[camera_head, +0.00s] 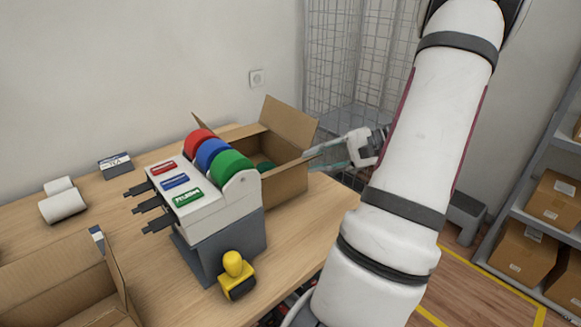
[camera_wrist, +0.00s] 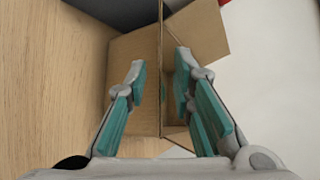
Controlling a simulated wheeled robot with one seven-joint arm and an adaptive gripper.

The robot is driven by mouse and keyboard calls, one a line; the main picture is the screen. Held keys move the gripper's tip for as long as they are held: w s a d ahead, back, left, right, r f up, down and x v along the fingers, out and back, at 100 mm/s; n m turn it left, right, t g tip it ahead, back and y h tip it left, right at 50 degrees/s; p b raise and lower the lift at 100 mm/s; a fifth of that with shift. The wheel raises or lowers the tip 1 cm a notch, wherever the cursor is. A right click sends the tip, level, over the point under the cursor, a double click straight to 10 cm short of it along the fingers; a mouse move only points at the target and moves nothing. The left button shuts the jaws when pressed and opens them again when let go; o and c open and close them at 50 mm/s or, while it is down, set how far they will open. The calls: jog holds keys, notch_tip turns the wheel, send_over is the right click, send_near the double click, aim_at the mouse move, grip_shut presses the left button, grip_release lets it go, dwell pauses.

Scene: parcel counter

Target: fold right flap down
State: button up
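An open cardboard box (camera_head: 284,187) stands on the table behind the tape dispenser. One flap (camera_head: 290,120) stands up at its back, and something green lies inside. My gripper (camera_head: 311,155) is at the box's right side, its fingers pointing left at the rim. In the wrist view, my gripper (camera_wrist: 161,68) is open, with teal pads on both sides of a thin cardboard panel (camera_wrist: 160,35) seen edge-on. Gaps show between pads and panel. I cannot tell for sure whether this panel is the right flap; the fingers partly cover that side in the head view.
A tape dispenser (camera_head: 225,205) with red, blue and green rolls stands in front of the box. A yellow-handled stamp (camera_head: 236,275) is near the table's front edge. Another open box (camera_head: 55,275) is front left. Shelves with parcels (camera_head: 550,197) stand at right.

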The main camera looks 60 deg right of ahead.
aim_at(291, 166)
jog(key=x, duration=0.6)
jog(key=shift+w+a+f, duration=0.1)
jog(key=shift+w+a, duration=0.1)
jog(key=shift+w, duration=0.05)
grip_shut()
